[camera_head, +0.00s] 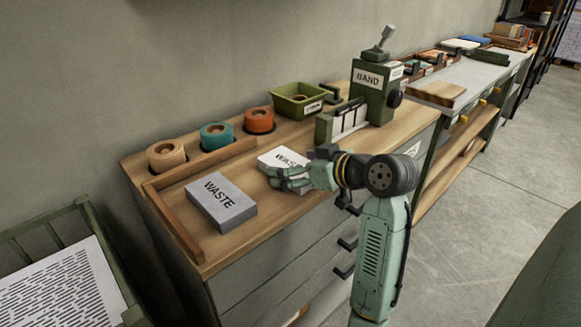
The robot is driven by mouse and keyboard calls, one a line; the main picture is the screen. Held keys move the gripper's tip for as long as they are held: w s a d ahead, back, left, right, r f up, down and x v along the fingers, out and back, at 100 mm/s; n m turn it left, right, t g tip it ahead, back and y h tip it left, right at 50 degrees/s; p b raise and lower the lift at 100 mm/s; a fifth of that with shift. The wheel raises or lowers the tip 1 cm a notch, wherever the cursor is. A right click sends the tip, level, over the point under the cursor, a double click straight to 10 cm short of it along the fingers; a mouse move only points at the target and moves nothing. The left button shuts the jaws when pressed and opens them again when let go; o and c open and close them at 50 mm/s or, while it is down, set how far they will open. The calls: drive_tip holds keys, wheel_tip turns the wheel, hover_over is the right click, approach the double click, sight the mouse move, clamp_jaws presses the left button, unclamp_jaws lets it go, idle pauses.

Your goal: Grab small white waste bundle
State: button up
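The small white bundle (281,156) marked "WASTE" lies on the wooden top of the drawer cabinet. My gripper (283,179) is at its front edge, and the fingers and wrist cover its front and right parts. The fingers point left, low over the cabinet top. I cannot tell whether they are touching the bundle or closed on it. A larger grey bundle (221,204), also marked "WASTE", lies to the left of my gripper, apart from it.
Cream (166,155), teal (215,136) and orange (259,120) rolls stand along the back. A green tray (299,100) and a green "BAND" machine (370,91) stand further right. A raised wooden rail (175,216) edges the left side. Bare wood lies in front of the bundles.

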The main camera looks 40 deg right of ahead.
drive_tip(key=shift+c, duration=0.4)
drive_tip(key=c, duration=1.3)
drive_tip(key=shift+o, duration=0.2)
